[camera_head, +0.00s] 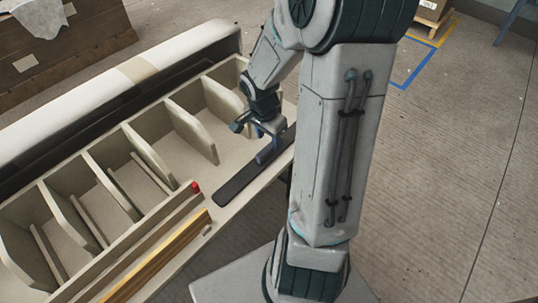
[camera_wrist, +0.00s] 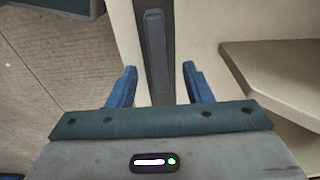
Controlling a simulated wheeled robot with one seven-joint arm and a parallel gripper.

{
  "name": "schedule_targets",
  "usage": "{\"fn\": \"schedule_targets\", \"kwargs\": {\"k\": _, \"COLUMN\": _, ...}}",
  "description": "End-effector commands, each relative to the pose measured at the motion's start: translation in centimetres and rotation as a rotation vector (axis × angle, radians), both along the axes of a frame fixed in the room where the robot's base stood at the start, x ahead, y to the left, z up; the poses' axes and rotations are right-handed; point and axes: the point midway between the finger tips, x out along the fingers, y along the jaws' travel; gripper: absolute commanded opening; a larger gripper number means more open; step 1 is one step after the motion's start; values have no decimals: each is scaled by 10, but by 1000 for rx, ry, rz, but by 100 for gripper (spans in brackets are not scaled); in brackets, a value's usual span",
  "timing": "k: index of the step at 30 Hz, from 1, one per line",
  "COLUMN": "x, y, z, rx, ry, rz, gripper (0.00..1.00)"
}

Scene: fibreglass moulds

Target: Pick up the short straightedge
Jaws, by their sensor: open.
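The short straightedge appears to be the dark grey flat bar (camera_head: 238,183) with a raised grip along its middle. It lies flat on the pale ledge in front of the compartments. In the wrist view the bar's raised grip (camera_wrist: 155,45) runs upright between my two blue fingers. My gripper (camera_head: 262,135) points down over the bar near its far part; it also shows in the wrist view (camera_wrist: 159,70). The jaws are open, with one finger to each side of the bar and a gap on both sides. I cannot tell the height of the fingertips above the ledge.
The pale mould (camera_head: 130,140) has several compartments with upright dividers, left of my gripper. A yellow wooden bar (camera_head: 155,258) lies along the near edge. A small red object (camera_head: 195,187) sits near the bar's near end. A brown crate (camera_head: 70,50) stands at the back left.

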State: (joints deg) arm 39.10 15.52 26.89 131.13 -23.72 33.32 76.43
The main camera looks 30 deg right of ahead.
Motion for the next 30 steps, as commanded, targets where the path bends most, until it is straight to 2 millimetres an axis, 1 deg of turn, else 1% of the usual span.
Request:
{"fn": "schedule_targets", "kwargs": {"k": 1, "x": -1, "y": -1, "z": -11, "rx": 2, "ry": 3, "rz": -1, "gripper": 45}}
{"fn": "schedule_targets", "kwargs": {"k": 3, "x": -2, "y": -2, "z": -23, "rx": 3, "ry": 3, "rz": -2, "gripper": 45}}
{"fn": "schedule_targets", "kwargs": {"k": 7, "x": -1, "y": -4, "z": -41, "rx": 2, "ry": 3, "rz": -1, "gripper": 45}}
{"fn": "schedule_targets", "kwargs": {"k": 11, "x": -1, "y": -5, "z": -48, "rx": 1, "ry": 1, "rz": 0, "gripper": 45}}
{"fn": "schedule_targets", "kwargs": {"k": 17, "x": 0, "y": -6, "z": -47, "rx": 1, "ry": 0, "rz": 0, "gripper": 45}}
{"fn": "schedule_targets", "kwargs": {"k": 18, "x": 0, "y": -6, "z": -47, "rx": 1, "ry": 0, "rz": -1, "gripper": 43}}
{"fn": "schedule_targets", "kwargs": {"k": 20, "x": 0, "y": -6, "z": -47, "rx": 1, "ry": 1, "rz": -1, "gripper": 26}}
{"fn": "schedule_targets", "kwargs": {"k": 21, "x": 0, "y": -6, "z": -47, "rx": 1, "ry": 1, "rz": -1, "gripper": 15}}
{"fn": "schedule_targets", "kwargs": {"k": 23, "x": 0, "y": -6, "z": -47, "rx": 1, "ry": 1, "rz": -1, "gripper": 0}}
{"fn": "schedule_targets", "kwargs": {"k": 30, "x": 0, "y": -6, "z": -47, "rx": 0, "ry": 0, "rz": -1, "gripper": 0}}
